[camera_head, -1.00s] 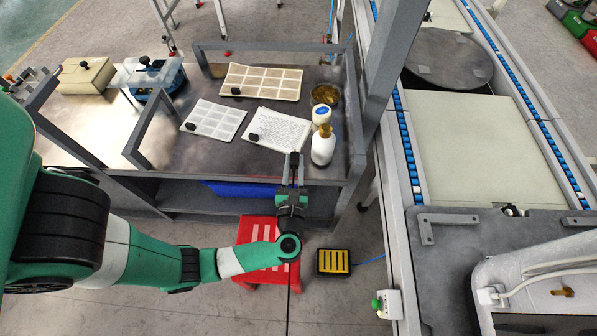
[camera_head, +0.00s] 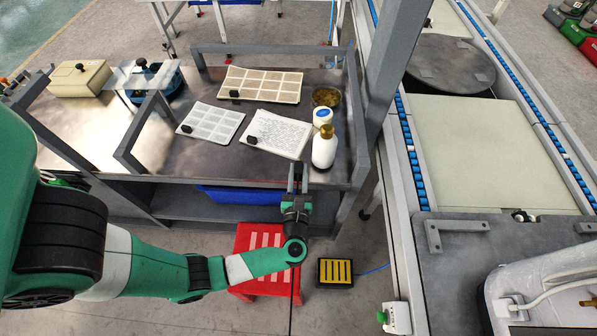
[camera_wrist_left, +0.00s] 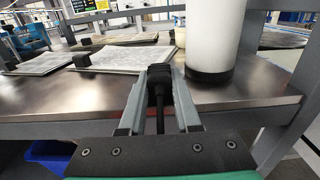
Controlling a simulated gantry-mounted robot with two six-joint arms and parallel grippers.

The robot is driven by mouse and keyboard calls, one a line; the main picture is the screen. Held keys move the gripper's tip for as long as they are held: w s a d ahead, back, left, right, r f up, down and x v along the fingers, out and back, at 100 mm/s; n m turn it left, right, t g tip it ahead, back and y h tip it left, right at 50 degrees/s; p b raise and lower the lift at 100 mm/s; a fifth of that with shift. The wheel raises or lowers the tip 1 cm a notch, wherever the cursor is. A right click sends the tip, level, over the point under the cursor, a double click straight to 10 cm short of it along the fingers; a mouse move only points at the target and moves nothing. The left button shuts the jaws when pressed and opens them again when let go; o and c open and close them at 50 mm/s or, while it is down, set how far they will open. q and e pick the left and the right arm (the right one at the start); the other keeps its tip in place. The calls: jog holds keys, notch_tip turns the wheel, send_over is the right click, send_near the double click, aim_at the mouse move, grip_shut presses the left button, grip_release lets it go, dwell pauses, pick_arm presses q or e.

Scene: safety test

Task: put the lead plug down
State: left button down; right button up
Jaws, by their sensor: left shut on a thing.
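My left gripper (camera_head: 297,170) is at the front edge of the metal bench, just left of a white bottle. In the left wrist view, the gripper (camera_wrist_left: 158,100) is shut on a black plug (camera_wrist_left: 159,80) with a short black lead running back between the fingers. The plug is upright at the fingertips, near the bench edge; I cannot tell whether it touches the bench. My right gripper is not in view.
On the bench (camera_head: 180,150) lie printed sheets (camera_head: 277,133) with small black weights. The white bottle (camera_head: 323,152), a white jar (camera_head: 322,116) and a brass bowl (camera_head: 326,97) stand at its right. A red stool (camera_head: 262,240) and a yellow-black pedal (camera_head: 335,272) are below.

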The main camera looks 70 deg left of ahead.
pick_arm(q)
jog(key=c, duration=0.6)
grip_release()
jog(key=shift+d+r+p, duration=0.2)
jog(key=shift+r+p, duration=0.1)
jog(key=shift+p, duration=0.2)
jog(key=p+v, duration=0.1)
jog(key=v, duration=1)
jog(key=shift+s+d+f, duration=0.1)
jog(key=shift+s+d, duration=0.15)
jog(key=shift+d, duration=0.05)
